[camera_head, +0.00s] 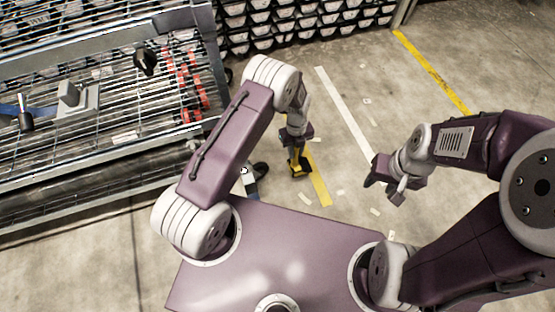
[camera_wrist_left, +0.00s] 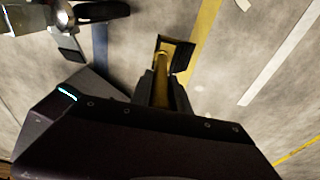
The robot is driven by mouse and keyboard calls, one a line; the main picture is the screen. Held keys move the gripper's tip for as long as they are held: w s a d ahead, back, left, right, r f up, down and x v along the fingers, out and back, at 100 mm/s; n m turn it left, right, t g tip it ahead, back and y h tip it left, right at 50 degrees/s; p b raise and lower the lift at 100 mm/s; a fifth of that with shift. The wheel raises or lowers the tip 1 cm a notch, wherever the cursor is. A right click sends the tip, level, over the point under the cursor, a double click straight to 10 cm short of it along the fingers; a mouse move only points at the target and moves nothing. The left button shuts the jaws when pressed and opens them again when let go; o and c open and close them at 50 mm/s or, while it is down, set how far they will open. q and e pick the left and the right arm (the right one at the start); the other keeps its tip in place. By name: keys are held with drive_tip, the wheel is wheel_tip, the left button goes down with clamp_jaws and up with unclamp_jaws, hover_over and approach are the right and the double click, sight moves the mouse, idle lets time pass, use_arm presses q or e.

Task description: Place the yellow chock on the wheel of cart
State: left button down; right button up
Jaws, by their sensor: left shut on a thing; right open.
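The yellow chock (camera_head: 299,170), yellow with black parts, is held by my left gripper (camera_head: 297,150) just above or at the floor; I cannot tell whether it touches. In the left wrist view the chock (camera_wrist_left: 182,56) sticks out beyond the shut fingers (camera_wrist_left: 162,88), which hide part of it. A dark cart wheel (camera_head: 260,169) shows at the cart's lower right corner, left of the chock and apart from it. The wheel (camera_wrist_left: 103,11) is at the upper left of the left wrist view. My right gripper (camera_head: 382,182) is open and empty over the floor at the right.
The wire-shelf cart (camera_head: 120,150) fills the left, with red items (camera_head: 188,90) and a grey device (camera_head: 75,98) on it. Racks of stacked trays (camera_head: 290,25) stand behind. Yellow (camera_head: 320,185) and white (camera_head: 345,110) floor lines cross mostly clear concrete.

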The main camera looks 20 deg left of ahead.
use_arm(q)
drive_tip(key=w+a+f+b, duration=0.1)
drive_tip(key=a+f+b, duration=0.6)
drive_tip(key=a+f, duration=0.1)
drive_tip(key=shift+w+f+b, duration=0.15)
drive_tip(key=shift+f+b, duration=0.25)
drive_tip(key=shift+f, duration=0.15)
drive_tip(key=c, duration=1.2)
unclamp_jaws()
drive_tip(key=shift+c, duration=0.2)
use_arm(e)
wheel_tip(320, 180, down, 8)
drive_tip(key=shift+f, duration=0.25)
use_arm(q)
drive_tip(key=shift+r, duration=0.1)
wheel_tip(320, 180, up, 12)
drive_tip(key=w+p, duration=0.1)
drive_tip(key=p, duration=0.6)
drive_tip(key=shift+a, duration=0.4)
use_arm(e)
wheel_tip(320, 180, up, 7)
